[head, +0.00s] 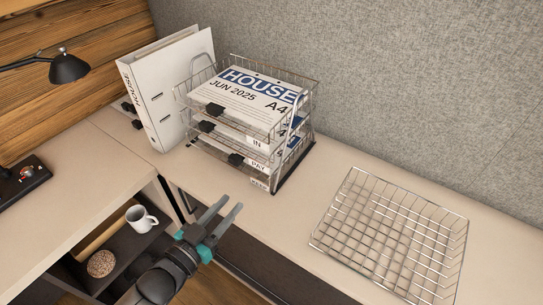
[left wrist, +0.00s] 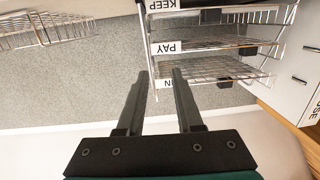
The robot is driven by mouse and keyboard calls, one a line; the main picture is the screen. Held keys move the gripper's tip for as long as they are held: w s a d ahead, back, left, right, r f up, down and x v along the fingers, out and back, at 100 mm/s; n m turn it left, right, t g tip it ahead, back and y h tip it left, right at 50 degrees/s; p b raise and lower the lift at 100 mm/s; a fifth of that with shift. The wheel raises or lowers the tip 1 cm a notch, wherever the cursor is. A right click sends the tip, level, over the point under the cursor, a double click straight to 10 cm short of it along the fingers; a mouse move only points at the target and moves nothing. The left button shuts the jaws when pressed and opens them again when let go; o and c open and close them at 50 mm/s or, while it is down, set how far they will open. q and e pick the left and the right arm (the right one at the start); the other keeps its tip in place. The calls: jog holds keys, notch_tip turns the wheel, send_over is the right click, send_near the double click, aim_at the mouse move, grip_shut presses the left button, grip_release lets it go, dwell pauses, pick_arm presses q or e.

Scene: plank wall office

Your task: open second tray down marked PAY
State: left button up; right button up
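A wire letter-tray stack stands on the desk in the head view. In the left wrist view, which is inverted, the PAY label (left wrist: 167,47) is beyond my fingertips. My left gripper (head: 233,203) is open and empty, in front of and below the stack, apart from it. It also shows in the left wrist view (left wrist: 161,74). My right gripper is out of view.
An empty wire tray (head: 385,240) lies on the desk at the right. A white HOUSE binder (head: 160,95) stands left of the stack. A shelf below holds a white mug (head: 140,218). A black lamp (head: 68,68) is at the far left. Desk between stack and loose tray is clear.

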aim_at(270, 160)
pick_arm(q)
jog(key=shift+m+h, duration=0.3)
jog(key=shift+h, duration=0.4)
jog(key=r+b+x, duration=0.1)
jog(key=x, duration=0.4)
jog(key=r+b+x, duration=0.1)
jog(key=x, duration=0.4)
jog(key=r+b+x, duration=0.1)
jog(key=x, duration=0.4)
jog(key=shift+s+d+r, duration=0.1)
jog(key=shift+s+d, duration=0.2)
jog(key=shift+d, duration=0.05)
jog(key=shift+w+d, duration=0.3)
jog(key=shift+w, duration=0.15)
jog(key=shift+d+r, duration=0.1)
grip_shut()
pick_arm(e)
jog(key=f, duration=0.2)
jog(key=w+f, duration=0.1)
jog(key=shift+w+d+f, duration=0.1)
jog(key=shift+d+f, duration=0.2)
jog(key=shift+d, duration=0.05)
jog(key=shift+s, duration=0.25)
